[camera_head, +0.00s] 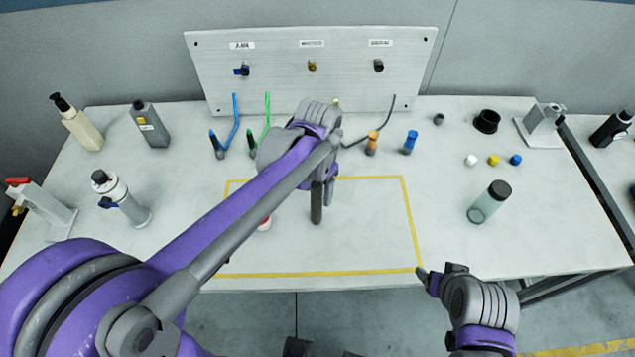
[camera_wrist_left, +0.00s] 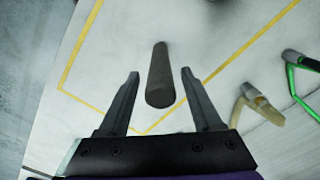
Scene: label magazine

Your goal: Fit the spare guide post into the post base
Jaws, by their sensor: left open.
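In the left wrist view the post (camera_wrist_left: 160,82) lies between the two spread fingers (camera_wrist_left: 160,74), with a gap on each side. A black ring-like holder (camera_head: 487,121) sits at the back right; I cannot tell whether it is the post base. My right gripper (camera_head: 432,279) is at the table's front edge, its jaw opening unclear.
A grey back panel (camera_head: 340,60) with labelled knobs stands behind. Small white, yellow and blue caps (camera_head: 493,160) lie at right. A red-and-white item (camera_head: 265,223) is partly hidden by my left arm.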

